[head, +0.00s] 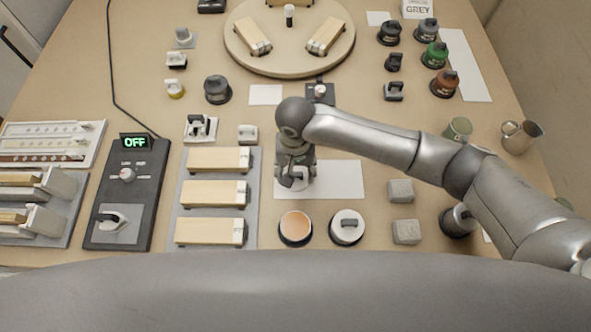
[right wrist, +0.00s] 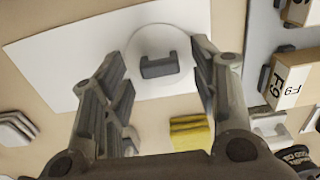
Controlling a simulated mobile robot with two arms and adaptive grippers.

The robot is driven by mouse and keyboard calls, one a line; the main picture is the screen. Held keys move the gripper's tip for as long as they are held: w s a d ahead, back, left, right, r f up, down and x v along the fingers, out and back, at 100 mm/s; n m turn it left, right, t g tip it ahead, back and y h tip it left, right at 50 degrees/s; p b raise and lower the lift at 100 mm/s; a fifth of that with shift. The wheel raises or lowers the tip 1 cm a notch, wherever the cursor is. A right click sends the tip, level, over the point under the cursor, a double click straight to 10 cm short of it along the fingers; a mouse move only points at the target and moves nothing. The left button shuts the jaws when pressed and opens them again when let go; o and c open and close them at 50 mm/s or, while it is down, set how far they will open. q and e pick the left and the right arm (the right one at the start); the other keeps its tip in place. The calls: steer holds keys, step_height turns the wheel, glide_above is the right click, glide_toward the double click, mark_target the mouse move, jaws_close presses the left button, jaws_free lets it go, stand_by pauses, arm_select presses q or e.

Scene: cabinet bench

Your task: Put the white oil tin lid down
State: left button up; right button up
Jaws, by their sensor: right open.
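The white oil tin lid, a round white disc with a dark grey bar handle, shows in the right wrist view (right wrist: 150,88) and lies flat on a white sheet (right wrist: 65,65), near the sheet's edge. In the head view only part of the lid (head: 300,184) shows beneath my right gripper (head: 293,180). In the right wrist view my right gripper (right wrist: 160,68) is open, with one finger on each side of the handle and visible gaps between. It holds nothing. My left gripper is not in view.
An open tin with peach-coloured contents (head: 295,227) and a lidded tin (head: 347,226) stand in front of the sheet (head: 340,180). Two grey blocks (head: 401,191) (head: 406,232) are to the right. A rack of wooden blocks (head: 252,205) is close on the left. The sheet's right part is clear.

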mark_target(295, 174)
step_height(295, 174, up, 11)
steer(key=shift+r, duration=0.2)
steer(key=shift+f, duration=0.1)
stand_by(0.5)
